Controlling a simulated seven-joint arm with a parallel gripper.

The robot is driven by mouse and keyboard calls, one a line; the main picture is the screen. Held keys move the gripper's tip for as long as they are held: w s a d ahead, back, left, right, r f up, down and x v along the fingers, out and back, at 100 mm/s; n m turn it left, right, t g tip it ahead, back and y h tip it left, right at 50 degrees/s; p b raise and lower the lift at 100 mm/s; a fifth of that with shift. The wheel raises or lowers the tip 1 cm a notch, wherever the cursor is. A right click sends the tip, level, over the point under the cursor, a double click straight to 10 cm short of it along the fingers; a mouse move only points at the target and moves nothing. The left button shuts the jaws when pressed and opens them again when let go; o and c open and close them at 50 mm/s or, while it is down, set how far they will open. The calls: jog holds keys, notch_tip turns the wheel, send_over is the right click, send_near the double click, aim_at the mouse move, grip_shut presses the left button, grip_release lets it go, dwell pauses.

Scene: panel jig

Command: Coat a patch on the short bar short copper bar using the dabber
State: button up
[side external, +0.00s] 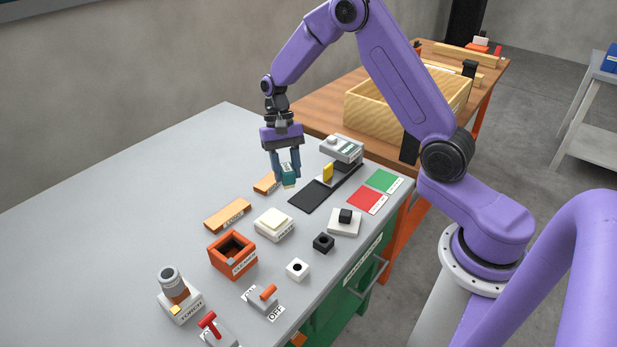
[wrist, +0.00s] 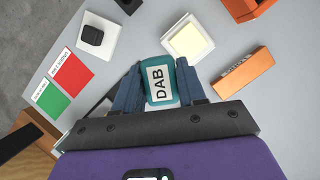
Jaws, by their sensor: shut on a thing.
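My gripper (side external: 287,177) is shut on the teal dabber (side external: 290,170) and holds it upright by the short copper bar (side external: 265,184). In the wrist view the dabber (wrist: 161,82), with its white DAB label, sits between my two fingers (wrist: 160,88). In the side view the short copper bar lies flat on the grey table, just left of the dabber and partly hidden by it. I cannot tell whether the dabber's pale tip touches anything. A longer copper bar (side external: 228,215) lies nearer the camera; one bar (wrist: 244,72) shows in the wrist view.
A cream pad block (side external: 274,223), an orange open box (side external: 232,254) and a black-topped white plate (side external: 345,221) stand nearby. Red (side external: 367,199) and green (side external: 383,181) patches lie right. A grey device (side external: 341,148) stands behind a dark strip (side external: 309,197). The table's left side is clear.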

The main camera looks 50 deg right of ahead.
jog(key=w+d+f+m+t+y, duration=0.1)
jog(key=w+d+m+t+y, duration=0.15)
jog(key=w+m, duration=0.85)
jog(key=shift+n+t+h, duration=0.25)
jog(key=shift+n+t, duration=0.1)
jog(key=shift+n, duration=0.15)
jog(key=shift+w+a+f, duration=0.1)
jog(key=shift+w+f, duration=0.15)
jog(key=shift+f, duration=0.85)
jog(key=shift+w+a+f, duration=0.1)
jog(key=shift+w+f, duration=0.15)
jog(key=shift+f, duration=0.9)
jog(key=shift+w+a+f, duration=0.1)
jog(key=shift+w+f, duration=0.15)
jog(key=shift+f, duration=0.85)
jog(key=shift+d+f, duration=0.25)
jog(key=shift+f, duration=0.65)
jog(key=shift+w+d, duration=0.15)
jog(key=shift+d, duration=1.6)
jog(key=shift+w+d, duration=0.15)
jog(key=shift+d, duration=1.6)
jog(key=shift+s+a+r, duration=0.1)
jog(key=shift+s+a, duration=0.05)
jog(key=shift+a, duration=1.75)
jog(key=shift+s+a, duration=0.15)
jog(key=shift+a, duration=1.7)
notch_tip(320, 180, up, 8)
